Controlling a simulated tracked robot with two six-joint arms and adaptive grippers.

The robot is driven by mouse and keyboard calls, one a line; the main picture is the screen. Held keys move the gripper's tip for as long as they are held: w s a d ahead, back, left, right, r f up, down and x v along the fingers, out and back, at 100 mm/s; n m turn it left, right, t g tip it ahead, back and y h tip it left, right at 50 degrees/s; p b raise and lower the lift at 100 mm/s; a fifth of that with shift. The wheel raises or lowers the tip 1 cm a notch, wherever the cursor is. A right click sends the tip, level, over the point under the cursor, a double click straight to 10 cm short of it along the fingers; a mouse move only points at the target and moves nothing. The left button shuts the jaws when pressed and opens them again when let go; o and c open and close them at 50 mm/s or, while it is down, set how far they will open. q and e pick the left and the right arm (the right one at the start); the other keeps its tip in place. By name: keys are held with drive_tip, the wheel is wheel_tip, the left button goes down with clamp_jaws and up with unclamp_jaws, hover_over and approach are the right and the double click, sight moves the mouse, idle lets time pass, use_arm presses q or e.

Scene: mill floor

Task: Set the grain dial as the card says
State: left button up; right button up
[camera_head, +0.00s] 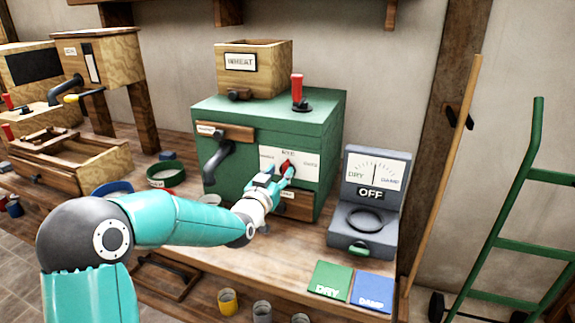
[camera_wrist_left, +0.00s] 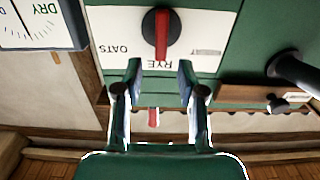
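The grain dial (camera_head: 287,166) is a red pointer knob on a white plate on the front of the green mill. In the left wrist view, which is upside down, the dial (camera_wrist_left: 162,30) has a black round base and its red bar lines up with RYE. OATS is on one side; the label on the other side is too blurred to read. A card reading WHEAT (camera_head: 240,61) is on the wooden hopper. My left gripper (camera_head: 284,178) is in front of the plate; in its wrist view the fingers (camera_wrist_left: 158,80) are apart with nothing between them. My right gripper is not in view.
A grey DRY/DAMP meter (camera_head: 372,205) reading OFF stands right of the mill (camera_head: 225,115). Green DRY (camera_head: 330,279) and blue DAMP (camera_head: 372,291) cards lie at the bench's front edge. A black crank (camera_head: 216,160) and a red-handled lever (camera_head: 297,88) stick out from the mill.

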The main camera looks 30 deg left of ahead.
sight(285, 167)
use_arm(q)
drive_tip(key=shift+x, duration=2.05)
drive_tip(key=shift+c, duration=0.2)
